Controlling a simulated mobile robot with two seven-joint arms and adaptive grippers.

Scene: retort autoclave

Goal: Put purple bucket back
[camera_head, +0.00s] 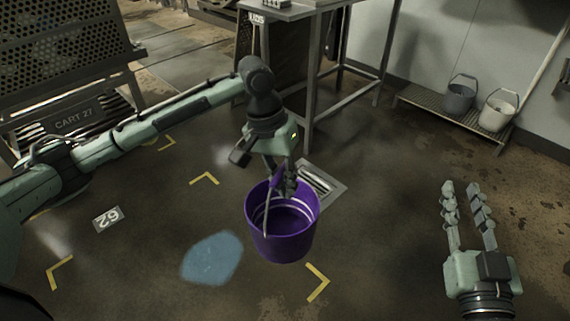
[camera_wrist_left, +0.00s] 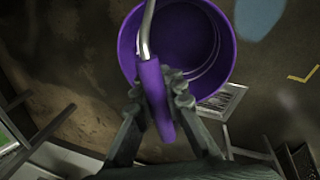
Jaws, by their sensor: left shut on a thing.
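The purple bucket (camera_head: 285,241) hangs upright from my left gripper (camera_head: 287,187) near the middle of the head view. Its metal handle with a purple grip is held between the fingers. In the left wrist view, the left gripper (camera_wrist_left: 160,95) is closed around the purple handle grip (camera_wrist_left: 156,100), with the open bucket (camera_wrist_left: 128,45) beyond it. The bucket looks empty. I cannot tell for sure whether its base touches the floor. My right gripper (camera_head: 465,203) is at the right, with its two fingers apart and nothing between them.
A low slatted rack (camera_head: 440,113) by the back wall holds a grey bucket (camera_head: 459,97) and a white bucket (camera_head: 498,110). A steel table (camera_head: 308,70) stands behind my left gripper. A floor drain (camera_head: 328,187), blue patch (camera_head: 212,258) and yellow corner marks are on the floor. A perforated cart (camera_head: 75,120) stands left.

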